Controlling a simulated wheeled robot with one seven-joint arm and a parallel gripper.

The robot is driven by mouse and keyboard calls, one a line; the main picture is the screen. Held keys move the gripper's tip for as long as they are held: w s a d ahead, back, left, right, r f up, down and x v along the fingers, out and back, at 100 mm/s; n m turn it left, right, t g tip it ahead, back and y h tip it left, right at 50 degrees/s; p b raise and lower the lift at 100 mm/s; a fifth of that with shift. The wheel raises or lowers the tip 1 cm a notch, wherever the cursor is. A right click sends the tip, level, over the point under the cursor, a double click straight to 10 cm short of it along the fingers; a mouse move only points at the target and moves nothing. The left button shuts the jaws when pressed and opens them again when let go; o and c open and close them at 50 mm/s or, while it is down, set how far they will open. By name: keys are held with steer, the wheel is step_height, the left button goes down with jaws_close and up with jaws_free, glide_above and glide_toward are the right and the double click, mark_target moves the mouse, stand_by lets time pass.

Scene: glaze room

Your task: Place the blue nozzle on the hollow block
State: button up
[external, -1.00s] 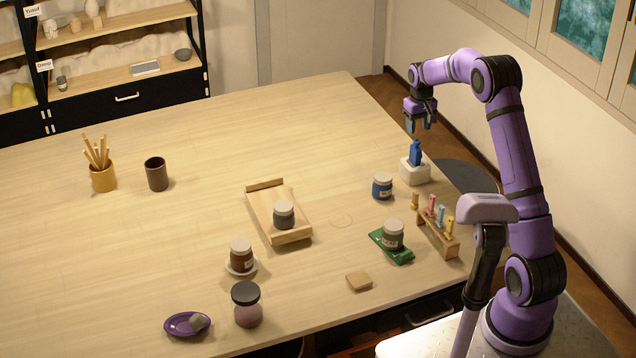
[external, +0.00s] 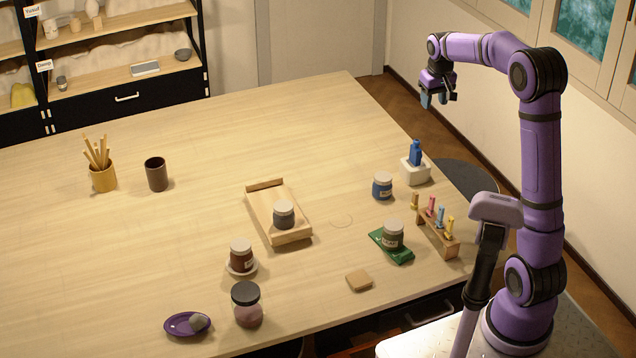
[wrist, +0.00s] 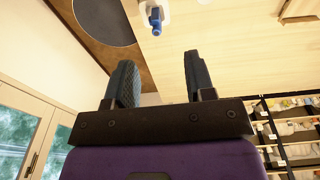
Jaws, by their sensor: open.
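The blue nozzle (external: 415,153) stands upright on the white hollow block (external: 415,174) near the right edge of the table. In the wrist view the blue nozzle (wrist: 156,25) and part of the white block (wrist: 149,8) show at the top edge, beyond my fingers. My gripper (external: 437,100) is open and empty, raised above and to the right of the nozzle in the external view, clear of it. In the wrist view my gripper (wrist: 157,80) has its two fingers apart with nothing between them.
A wooden rack (external: 438,241) with several coloured nozzles and a jar on a green tray (external: 396,251) are nearer the front. A wooden board (external: 262,207) lies mid-table. The table's far middle is clear.

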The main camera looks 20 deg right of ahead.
steer(key=s+a+r+t, duration=0.15)
steer(key=s+r, duration=0.25)
steer(key=s, duration=0.7)
steer(key=s+a+r+t, duration=0.1)
steer(key=s+a+r, duration=0.15)
steer(key=s, duration=0.75)
steer(key=s+f, duration=0.2)
steer(key=s, duration=0.6)
steer(key=s+f+t, duration=0.1)
steer(key=s, duration=0.8)
steer(key=shift+a+f, duration=0.2)
steer(key=shift+f, duration=0.15)
